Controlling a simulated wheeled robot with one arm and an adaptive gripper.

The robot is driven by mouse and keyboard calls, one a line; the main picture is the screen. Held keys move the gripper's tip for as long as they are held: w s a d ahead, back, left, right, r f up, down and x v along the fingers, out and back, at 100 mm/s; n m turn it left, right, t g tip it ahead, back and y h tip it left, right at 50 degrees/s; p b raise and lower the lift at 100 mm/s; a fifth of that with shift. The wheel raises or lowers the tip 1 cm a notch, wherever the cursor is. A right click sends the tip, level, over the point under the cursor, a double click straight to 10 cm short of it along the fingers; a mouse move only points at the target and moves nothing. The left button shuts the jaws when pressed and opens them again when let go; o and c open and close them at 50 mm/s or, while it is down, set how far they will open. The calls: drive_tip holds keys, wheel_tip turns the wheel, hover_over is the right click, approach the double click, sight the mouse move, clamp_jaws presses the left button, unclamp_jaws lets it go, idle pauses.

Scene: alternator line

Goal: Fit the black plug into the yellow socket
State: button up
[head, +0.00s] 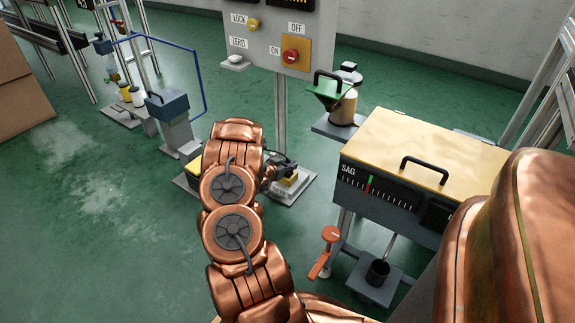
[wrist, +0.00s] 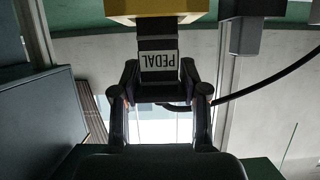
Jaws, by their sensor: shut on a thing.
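My gripper (wrist: 159,78) is shut on the black plug (wrist: 158,44), which carries a white label reading PEDAL, upside down in the wrist view. A black cable (wrist: 262,88) runs off to the right from behind the gripper. The yellow socket (wrist: 158,8) is at the top of the wrist view, in line with the plug. The plug's far end meets the socket's edge in the picture; I cannot tell whether it is inside. In the head view my gripper (head: 277,171) is low beside the small yellow socket block (head: 290,179), partly hidden by my arm.
A grey-and-black block (wrist: 246,35) hangs right of the yellow socket. In the head view, a control panel (head: 270,32) stands behind, and a yellow-topped SAG cabinet (head: 400,135) stands to the right. Green floor (head: 110,230) is clear on the left.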

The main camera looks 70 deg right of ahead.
drive_tip(key=o, duration=1.3)
drive_tip(key=shift+r, duration=0.1)
